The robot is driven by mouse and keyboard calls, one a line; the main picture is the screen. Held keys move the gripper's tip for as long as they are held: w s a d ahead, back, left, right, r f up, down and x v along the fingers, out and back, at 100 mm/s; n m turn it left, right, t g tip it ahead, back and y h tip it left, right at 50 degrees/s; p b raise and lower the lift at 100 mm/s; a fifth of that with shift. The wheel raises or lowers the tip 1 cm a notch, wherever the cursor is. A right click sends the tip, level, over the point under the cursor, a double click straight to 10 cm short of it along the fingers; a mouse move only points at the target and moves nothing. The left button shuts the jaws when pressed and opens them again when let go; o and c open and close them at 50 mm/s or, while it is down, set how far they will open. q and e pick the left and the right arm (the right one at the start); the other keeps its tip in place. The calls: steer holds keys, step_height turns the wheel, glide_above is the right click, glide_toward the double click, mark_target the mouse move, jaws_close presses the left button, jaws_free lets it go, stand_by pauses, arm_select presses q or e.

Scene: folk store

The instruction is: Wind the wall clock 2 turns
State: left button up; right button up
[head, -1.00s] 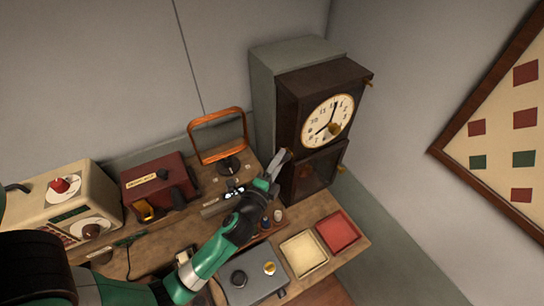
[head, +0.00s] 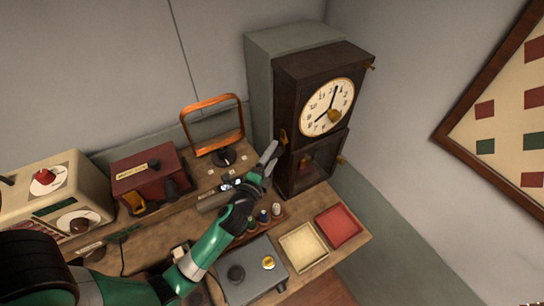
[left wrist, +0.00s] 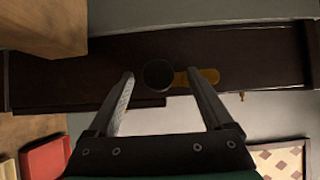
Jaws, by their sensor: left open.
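The wall clock (head: 297,100) is a dark wooden case with a cream dial (head: 327,107) and a lower door with a glass pane. It stands upright at the right end of the bench. A brass piece (head: 283,137) shows on its left side. In the left wrist view the clock's dark side (left wrist: 250,48) fills a wide band, with a round dark part (left wrist: 158,74) and a flat brass piece (left wrist: 205,77) beside it. My left gripper (head: 269,159) is open and empty beside the clock's left side. Its fingers (left wrist: 158,76) appear either side of the round part; contact cannot be told.
A grey cabinet (head: 262,85) stands behind the clock. An orange-framed stand (head: 215,128), a dark red box (head: 150,175) and a cream device (head: 55,195) line the bench's back. A red tray (head: 338,226), a cream tray (head: 303,246) and a grey box (head: 252,272) lie in front.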

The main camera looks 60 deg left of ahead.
arm_select(q)
steer(key=b+v, duration=0.1)
steer(key=v, duration=0.8)
steer(key=shift+b, duration=0.3)
stand_by(0.3)
stand_by(0.3)
